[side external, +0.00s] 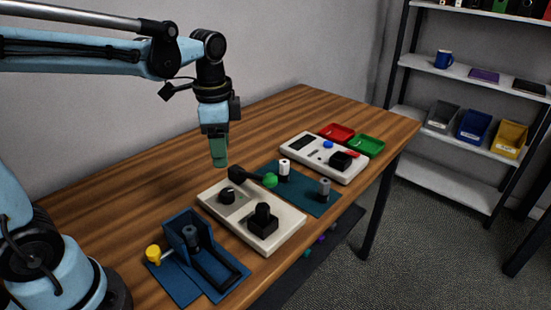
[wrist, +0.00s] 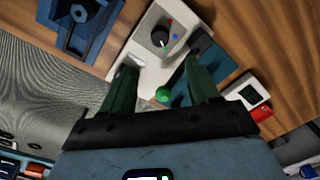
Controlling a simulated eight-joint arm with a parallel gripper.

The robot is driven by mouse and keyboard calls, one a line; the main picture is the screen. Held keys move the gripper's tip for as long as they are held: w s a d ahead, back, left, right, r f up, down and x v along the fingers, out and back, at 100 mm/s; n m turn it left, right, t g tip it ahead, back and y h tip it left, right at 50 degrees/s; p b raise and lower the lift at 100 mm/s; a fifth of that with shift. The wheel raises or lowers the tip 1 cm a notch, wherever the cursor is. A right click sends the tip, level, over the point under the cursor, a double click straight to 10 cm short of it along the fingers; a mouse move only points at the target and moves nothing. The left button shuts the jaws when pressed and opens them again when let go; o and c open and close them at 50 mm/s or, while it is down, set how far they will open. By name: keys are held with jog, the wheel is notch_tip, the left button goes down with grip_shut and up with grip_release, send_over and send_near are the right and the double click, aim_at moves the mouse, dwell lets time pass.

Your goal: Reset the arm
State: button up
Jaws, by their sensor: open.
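My gripper (side external: 219,163) hangs pointing down above the wooden table, behind the white control panel. Its green fingers show apart in the wrist view (wrist: 160,72), with nothing between them. The control panel (side external: 285,236) carries a black knob (side external: 227,195), a black joystick (side external: 263,217) and a black lever with a green ball end (side external: 270,181). In the wrist view the green ball (wrist: 163,94) appears between the fingers, lower than them, and the dial (wrist: 160,37) lies past the fingertips. My gripper appears clear of all of these.
A blue fixture (side external: 180,242) with a yellow knob (side external: 153,254) stands at the near left. A teal mat (side external: 304,195) bears a white and a grey cylinder. Beyond are a second white panel (side external: 300,147), red (side external: 336,131) and green (side external: 366,144) trays. The table's back left is clear.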

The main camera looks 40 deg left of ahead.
jog(key=s+d+f+n+t, duration=0.1)
jog(key=s+d+n+t, duration=0.1)
jog(key=s+n+t, duration=0.3)
jog(key=n+t, duration=0.1)
jog(key=n, duration=0.2)
jog(key=shift+s+f+t, duration=0.25)
jog(key=shift+f+t, duration=0.1)
jog(key=shift+t, duration=0.05)
